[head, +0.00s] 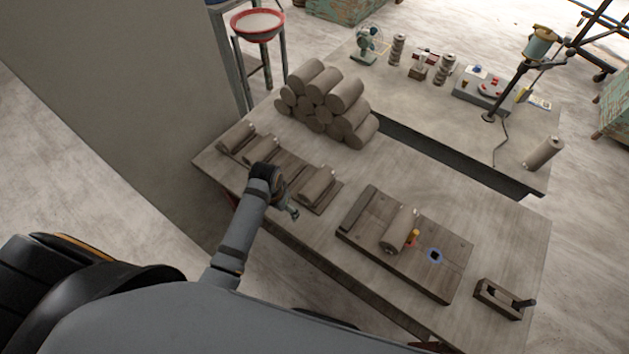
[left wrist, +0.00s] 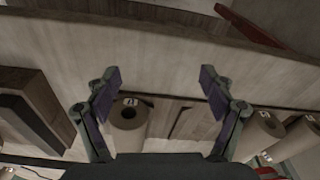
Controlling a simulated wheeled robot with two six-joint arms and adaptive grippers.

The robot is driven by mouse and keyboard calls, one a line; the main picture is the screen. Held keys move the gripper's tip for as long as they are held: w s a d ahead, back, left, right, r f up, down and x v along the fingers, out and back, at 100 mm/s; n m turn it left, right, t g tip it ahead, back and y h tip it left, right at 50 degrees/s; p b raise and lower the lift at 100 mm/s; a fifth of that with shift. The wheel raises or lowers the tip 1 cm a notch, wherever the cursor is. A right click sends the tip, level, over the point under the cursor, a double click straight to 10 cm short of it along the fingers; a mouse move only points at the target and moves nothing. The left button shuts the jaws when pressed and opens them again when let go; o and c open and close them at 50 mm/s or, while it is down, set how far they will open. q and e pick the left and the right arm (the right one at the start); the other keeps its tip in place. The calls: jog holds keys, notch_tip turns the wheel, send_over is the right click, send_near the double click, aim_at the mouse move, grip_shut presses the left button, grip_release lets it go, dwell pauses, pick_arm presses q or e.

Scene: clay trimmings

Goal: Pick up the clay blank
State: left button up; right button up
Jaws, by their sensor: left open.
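Several grey-brown clay cylinders lie on the wooden table. I cannot tell which one the task calls the clay blank. One cylinder (head: 317,184) lies on a small board just right of my left gripper (head: 291,209). Others lie on boards to the left (head: 237,137), and one rests on a wooden jig (head: 399,228). In the left wrist view my left gripper (left wrist: 160,88) is open and empty, its fingers wide apart. A cylinder (left wrist: 130,116) with a small pale tag shows between the fingers, nearer the left one, apart from both. My right gripper is out of view.
A pile of cylinders (head: 325,98) stands at the table's back. A small wooden tool (head: 499,298) lies at the right corner. A second bench (head: 460,130) with a fan and lamp stands behind.

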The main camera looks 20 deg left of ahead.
pick_arm(q)
notch_tip(320, 180, up, 10)
jog(key=m+g+h, duration=0.1)
jog(key=m+g, duration=0.1)
send_over(308, 189)
jog(key=shift+w+a+r+p, duration=0.15)
jog(key=shift+a+p, duration=0.25)
jog(key=shift+p, duration=0.05)
jog(key=f, duration=0.4)
jog(key=shift+s+d+f+p, duration=0.15)
jog(key=shift+s+d+p, duration=0.1)
jog(key=shift+p, duration=0.1)
jog(key=shift+w+f, duration=0.1)
jog(key=shift+f, duration=0.4)
jog(key=f+p, duration=0.1)
jog(key=f, duration=0.3)
jog(key=shift+d+f, duration=0.1)
jog(key=shift+d, duration=0.1)
jog(key=shift+d+f, duration=0.1)
jog(key=shift+f, duration=0.4)
jog(key=shift+w+r, duration=0.1)
grip_shut()
